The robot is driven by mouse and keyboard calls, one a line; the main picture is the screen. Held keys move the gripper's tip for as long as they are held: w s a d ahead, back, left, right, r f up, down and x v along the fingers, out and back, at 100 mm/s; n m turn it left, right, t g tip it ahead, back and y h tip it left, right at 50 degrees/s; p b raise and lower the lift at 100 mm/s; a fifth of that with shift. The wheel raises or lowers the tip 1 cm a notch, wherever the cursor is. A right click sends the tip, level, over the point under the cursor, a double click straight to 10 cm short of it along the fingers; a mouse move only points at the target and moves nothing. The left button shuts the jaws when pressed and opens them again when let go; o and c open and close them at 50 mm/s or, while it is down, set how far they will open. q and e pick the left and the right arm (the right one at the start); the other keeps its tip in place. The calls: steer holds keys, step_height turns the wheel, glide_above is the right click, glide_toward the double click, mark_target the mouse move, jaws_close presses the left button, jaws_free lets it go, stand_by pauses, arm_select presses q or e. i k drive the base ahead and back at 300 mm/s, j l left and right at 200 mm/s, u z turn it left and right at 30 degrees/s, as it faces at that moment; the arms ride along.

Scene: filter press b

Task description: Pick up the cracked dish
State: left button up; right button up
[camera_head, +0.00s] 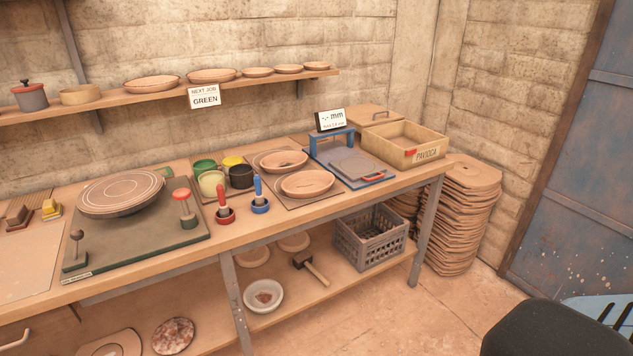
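Two shallow terracotta dishes sit on a mat on the workbench, right of the coloured cups. The rear dish (283,161) has a dark mark in its middle. The front dish (307,184) also has a small dark mark. At this size I cannot tell which mark is a crack. Several more clay dishes, such as a wide one (211,76), stand on the wall shelf, with no crack I can make out. Neither of my grippers is in view.
Two stamps, red-based (224,207) and blue-based (260,196), stand left of the front dish. A blue press (350,160) and a wooden crate (403,143) stand to the right. A grey basket (370,236) is below. A dark rounded shape fills the lower right corner.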

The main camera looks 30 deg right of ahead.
mark_target(307, 184)
steer(key=i+l, duration=0.15)
steer(key=l, duration=0.4)
steer(key=i+l, duration=0.15)
steer(key=l, duration=0.4)
steer(key=i+l, duration=0.15)
steer(key=l, duration=0.4)
steer(key=i+l, duration=0.15)
steer(key=l, duration=0.4)
steer(key=i+l+u, duration=0.1)
steer(key=l, duration=0.45)
steer(key=i+l, duration=0.15)
steer(key=l, duration=0.45)
steer(key=i+l, duration=0.15)
steer(key=l, duration=0.4)
steer(key=i+l, duration=0.15)
steer(key=l, duration=0.4)
